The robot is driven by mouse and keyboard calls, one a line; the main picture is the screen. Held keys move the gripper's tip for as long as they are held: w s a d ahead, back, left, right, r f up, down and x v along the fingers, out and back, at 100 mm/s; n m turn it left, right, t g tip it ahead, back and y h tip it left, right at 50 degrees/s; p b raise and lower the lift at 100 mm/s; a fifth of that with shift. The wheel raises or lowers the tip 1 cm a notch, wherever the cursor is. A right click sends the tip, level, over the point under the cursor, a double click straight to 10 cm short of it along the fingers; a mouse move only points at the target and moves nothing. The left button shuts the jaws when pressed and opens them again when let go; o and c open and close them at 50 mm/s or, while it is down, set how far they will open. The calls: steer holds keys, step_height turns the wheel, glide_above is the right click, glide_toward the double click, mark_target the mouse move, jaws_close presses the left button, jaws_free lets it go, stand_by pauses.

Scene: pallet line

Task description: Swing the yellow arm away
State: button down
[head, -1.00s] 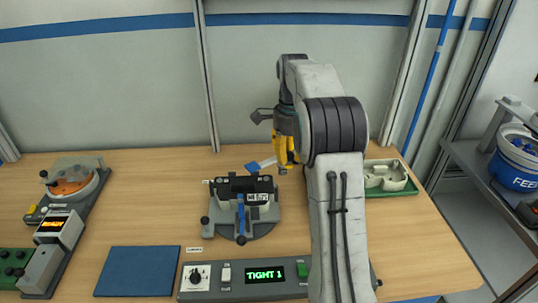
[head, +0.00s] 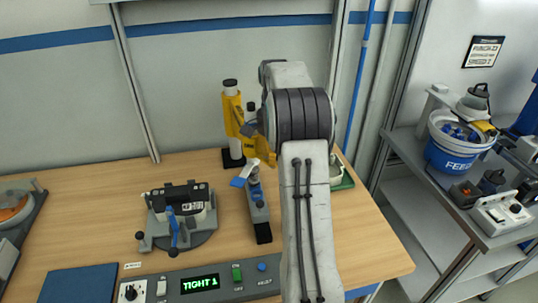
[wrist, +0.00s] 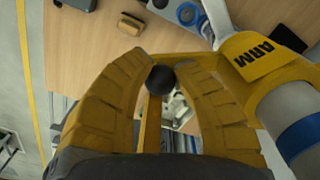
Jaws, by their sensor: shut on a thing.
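The yellow arm (head: 238,118) stands upright on a black base at the back of the bench, left of my arm in the head view. In the wrist view its yellow bar, marked ARM (wrist: 255,52), crosses the upper right beside a pale post with a blue band. A round black knob (wrist: 161,80) sits at its left end. My gripper (wrist: 163,68) has its two yellow fingers closed around this knob. In the head view my gripper (head: 262,148) is mostly hidden behind my own arm link.
A clamp fixture with a blue lever (head: 180,220) and a control box reading TIGHT 1 (head: 205,283) stand left of my arm. A blue FEED bucket (head: 452,150) is on the right-hand bench. The bench's back left is clear.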

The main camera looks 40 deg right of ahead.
steer(key=shift+s+d, duration=0.1)
steer(key=c, duration=1.5)
jaws_free()
steer(key=o, duration=0.3)
steer(key=shift+d, duration=0.3)
steer(key=shift+o, duration=1.3)
steer(key=shift+a, duration=0.1)
steer(key=shift+r, duration=0.1)
step_height(320, 180, up, 11)
steer(key=shift+f, duration=0.15)
steer(key=shift+r, duration=0.5)
